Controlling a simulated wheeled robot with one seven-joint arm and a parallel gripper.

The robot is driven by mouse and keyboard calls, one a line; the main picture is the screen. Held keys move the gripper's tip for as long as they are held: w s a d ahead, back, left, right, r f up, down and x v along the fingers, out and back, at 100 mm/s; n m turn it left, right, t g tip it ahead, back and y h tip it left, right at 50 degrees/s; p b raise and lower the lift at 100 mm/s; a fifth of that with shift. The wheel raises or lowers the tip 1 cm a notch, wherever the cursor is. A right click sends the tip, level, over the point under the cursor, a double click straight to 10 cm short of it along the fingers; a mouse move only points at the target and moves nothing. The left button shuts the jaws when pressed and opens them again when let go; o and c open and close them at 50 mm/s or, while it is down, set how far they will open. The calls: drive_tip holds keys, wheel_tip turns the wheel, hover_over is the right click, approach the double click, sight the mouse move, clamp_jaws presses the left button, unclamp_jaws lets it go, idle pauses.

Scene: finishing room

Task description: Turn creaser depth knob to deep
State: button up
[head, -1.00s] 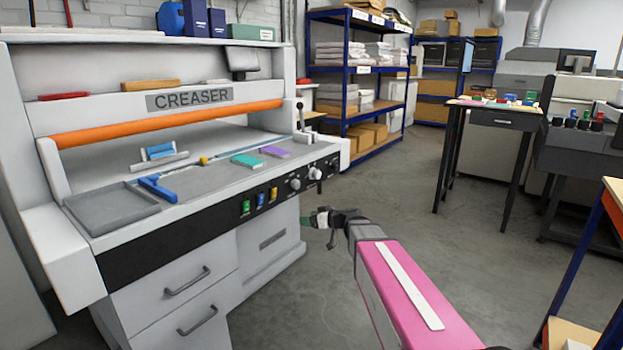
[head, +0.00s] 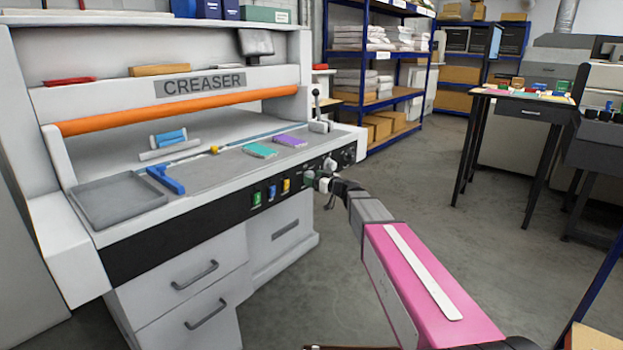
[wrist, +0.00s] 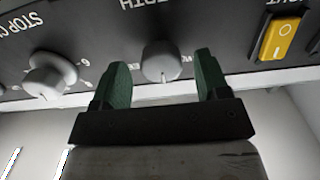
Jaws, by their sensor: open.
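The creaser depth knob (wrist: 162,62) is a round grey knob on the black control strip, with part of an upside-down "DEPTH" label beside it in the wrist view. My gripper (wrist: 160,78) is open, with one green finger on each side of this knob. A gap shows between the knob and each finger. In the head view my gripper (head: 314,180) is at the creaser's front panel and largely hides the depth knob. The knob's setting cannot be read clearly.
A second knob (wrist: 48,75), labelled "STOP", sits left of my fingers in the wrist view. A yellow rocker switch (wrist: 281,38) is on the right. Open floor lies right of the creaser.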

drive_tip(key=shift+x, duration=0.85)
drive_tip(key=c, duration=0.9)
drive_tip(key=shift+m, duration=0.3)
drive_tip(key=m, duration=0.5)
drive_tip(key=shift+s+a+m, duration=0.1)
drive_tip(key=shift+m, duration=0.2)
drive_tip(key=m, duration=0.5)
drive_tip(key=shift+m, duration=0.3)
